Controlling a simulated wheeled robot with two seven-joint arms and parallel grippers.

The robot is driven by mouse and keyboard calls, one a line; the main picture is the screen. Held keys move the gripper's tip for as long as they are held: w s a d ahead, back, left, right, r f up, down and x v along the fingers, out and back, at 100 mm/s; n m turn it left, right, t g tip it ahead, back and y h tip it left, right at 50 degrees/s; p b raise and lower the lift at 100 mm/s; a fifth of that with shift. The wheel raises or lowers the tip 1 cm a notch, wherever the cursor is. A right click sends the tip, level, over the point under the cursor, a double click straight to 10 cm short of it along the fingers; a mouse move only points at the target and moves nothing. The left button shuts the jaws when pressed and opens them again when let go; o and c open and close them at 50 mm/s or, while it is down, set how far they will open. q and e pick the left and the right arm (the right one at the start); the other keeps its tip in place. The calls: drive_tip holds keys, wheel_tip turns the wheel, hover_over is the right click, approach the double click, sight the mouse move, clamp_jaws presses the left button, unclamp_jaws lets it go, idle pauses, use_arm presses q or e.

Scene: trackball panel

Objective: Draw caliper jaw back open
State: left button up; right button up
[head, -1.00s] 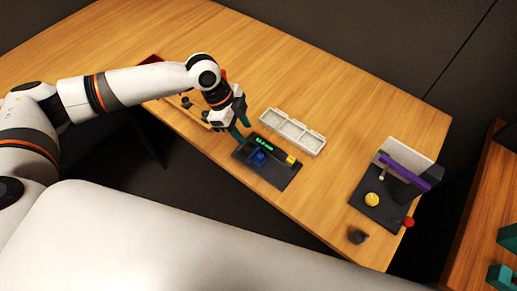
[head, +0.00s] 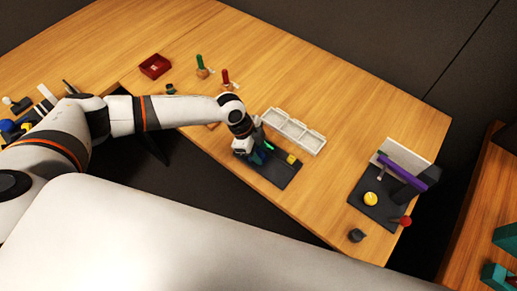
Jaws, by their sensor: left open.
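The caliper is on a dark base plate (head: 283,178) in the middle of the table's near edge. Its yellow block (head: 291,158) shows at the right end, and part of its green display (head: 269,146) shows beside my gripper. My left gripper (head: 257,158) is open, low over the left part of the plate. The gripper and wrist largely hide the blue jaw, so I cannot tell whether the fingers touch it. My right gripper cannot be made out.
A white compartment tray (head: 294,131) stands just behind the caliper. A dark panel with a yellow ball (head: 370,199) and a purple bar (head: 403,171) is at the right. A red box (head: 155,66) and red-handled and green-handled tools stand at the back left.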

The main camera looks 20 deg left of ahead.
use_arm(q)
clamp_jaws()
drive_tip(key=shift+s+d, duration=0.35)
drive_tip(key=shift+d, duration=0.4)
unclamp_jaws()
drive_tip(key=shift+d, duration=0.1)
drive_tip(key=shift+w+a+r, duration=0.15)
drive_tip(key=shift+a+r, duration=0.15)
drive_tip(key=shift+r, duration=0.2)
drive_tip(key=b+v, duration=0.1)
drive_tip(key=v, duration=1)
drive_tip(key=shift+d, duration=0.1)
